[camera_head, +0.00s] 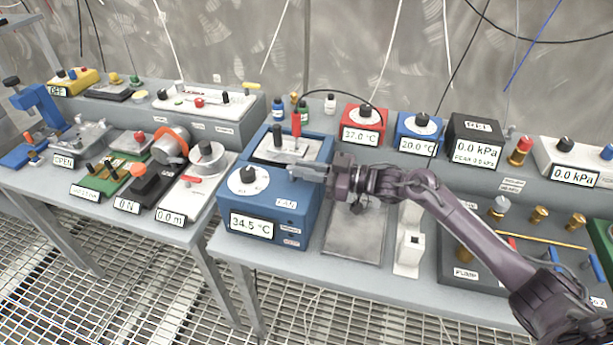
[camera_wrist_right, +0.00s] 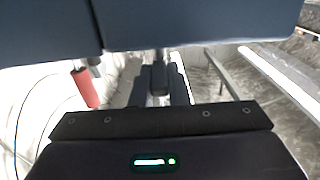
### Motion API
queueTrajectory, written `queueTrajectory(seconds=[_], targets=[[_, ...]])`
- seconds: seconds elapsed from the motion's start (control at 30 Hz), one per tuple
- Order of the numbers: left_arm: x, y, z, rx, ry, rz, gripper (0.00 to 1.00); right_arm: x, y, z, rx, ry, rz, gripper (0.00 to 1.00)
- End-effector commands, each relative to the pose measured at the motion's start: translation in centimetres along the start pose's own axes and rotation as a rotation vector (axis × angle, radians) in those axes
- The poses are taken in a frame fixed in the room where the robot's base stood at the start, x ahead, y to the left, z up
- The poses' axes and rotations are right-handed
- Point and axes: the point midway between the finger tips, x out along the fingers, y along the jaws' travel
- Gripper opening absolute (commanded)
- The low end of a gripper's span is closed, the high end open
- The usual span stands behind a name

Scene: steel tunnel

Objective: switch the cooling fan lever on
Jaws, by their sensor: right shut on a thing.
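The blue bath unit (camera_head: 268,208) stands at the left end of the right bench. Its front has a white dial (camera_head: 248,180), a 34.5 °C display and small labels on the right. My right gripper (camera_head: 298,172) comes in from the right, just above the unit's front right edge. It is shut on a small part there, which I take for the cooling fan lever; the jaws hide most of it, so its setting cannot be told. In the right wrist view, a dark piece (camera_wrist_right: 158,78) shows at the jaws, below the dark blue body. My left gripper is not in view.
A red handle (camera_head: 296,125) stands upright from the unit's top, close behind my gripper; it also shows in the right wrist view (camera_wrist_right: 85,88). Red (camera_head: 361,135) and blue (camera_head: 418,146) dial boxes stand behind my arm. A grey plate (camera_head: 355,235) lies right of the unit.

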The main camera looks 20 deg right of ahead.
Motion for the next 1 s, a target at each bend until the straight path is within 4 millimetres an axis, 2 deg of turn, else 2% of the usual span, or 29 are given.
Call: queueTrajectory(seconds=[0.23,0.27,0.4,0.77,1.0], targets=[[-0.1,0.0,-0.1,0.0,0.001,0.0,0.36,0.0,0.0,-0.2,-0.001,0.002,-0.001,0.0],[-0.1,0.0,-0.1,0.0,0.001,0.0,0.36,0.0,0.0,-0.2,-0.001,0.002,-0.001,0.17],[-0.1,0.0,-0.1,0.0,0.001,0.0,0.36,0.0,0.0,-0.2,-0.001,0.001,-0.001,0.35],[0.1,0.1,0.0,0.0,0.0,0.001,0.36,-0.5,0.0,0.1,0.0,-0.001,0.0,0.36],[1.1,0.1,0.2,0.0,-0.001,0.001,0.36,-4.4,0.0,0.3,0.0,-0.003,0.001,0.36]])
